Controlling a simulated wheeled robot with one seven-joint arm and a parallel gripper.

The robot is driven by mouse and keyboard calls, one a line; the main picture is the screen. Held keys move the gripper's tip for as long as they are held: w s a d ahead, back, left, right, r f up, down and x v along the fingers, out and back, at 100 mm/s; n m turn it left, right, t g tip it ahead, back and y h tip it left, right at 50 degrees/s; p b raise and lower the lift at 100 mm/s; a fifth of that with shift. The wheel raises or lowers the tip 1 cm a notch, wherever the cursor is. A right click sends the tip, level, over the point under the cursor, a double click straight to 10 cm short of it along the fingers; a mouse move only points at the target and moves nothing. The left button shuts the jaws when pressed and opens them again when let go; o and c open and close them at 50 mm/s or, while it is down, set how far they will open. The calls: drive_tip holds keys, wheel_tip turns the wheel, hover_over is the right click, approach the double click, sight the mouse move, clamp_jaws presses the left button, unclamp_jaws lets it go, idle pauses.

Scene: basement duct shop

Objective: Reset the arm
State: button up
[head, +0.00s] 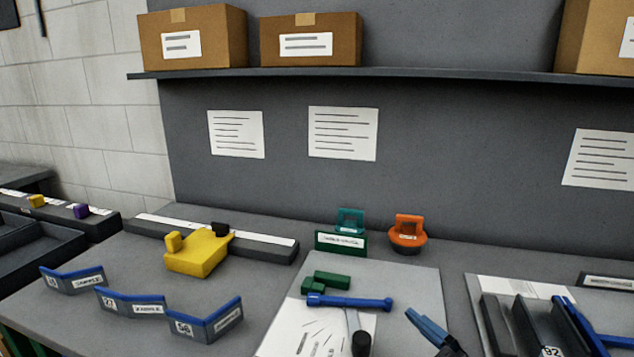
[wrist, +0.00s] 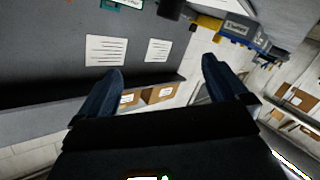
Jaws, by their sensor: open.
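My gripper (wrist: 162,67) shows in the wrist view with its two dark blue fingers spread wide apart. Nothing is between the fingers, and it holds nothing. Beyond them are the grey wall panel, paper sheets and the boxed shelf, all upside down in that view. In the head view a blue and black shape stands at the lower edge, right of centre; I cannot tell whether it is a finger of mine or a tool. The rest of my arm is not clearly seen.
The bench holds a yellow block (head: 202,252), blue-edged labelled holders (head: 132,302), a green stand (head: 341,241), an orange piece (head: 408,231), a blue bar (head: 350,302) and dark slotted racks (head: 500,320). A shelf (head: 400,74) with cardboard boxes (head: 193,38) runs above.

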drive_tip(key=s+d+f+m+h, duration=0.25)
drive_tip(key=s+f+m, duration=0.2)
drive_tip(key=s, duration=0.45)
drive_tip(key=s+d+f+m+h, duration=0.1)
drive_tip(key=s+f+m+h, duration=0.3)
drive_tip(key=s, duration=0.5)
drive_tip(key=s+d+r+m, duration=0.1)
drive_tip(key=s+d, duration=0.3)
drive_tip(key=s, duration=0.4)
drive_tip(key=s+d+r, duration=0.2)
drive_tip(key=s+d, duration=0.2)
drive_tip(key=s, duration=0.5)
drive_tip(key=shift+s+r+m, duration=0.15)
drive_tip(key=shift+r+m, duration=0.05)
drive_tip(key=shift+m, duration=0.15)
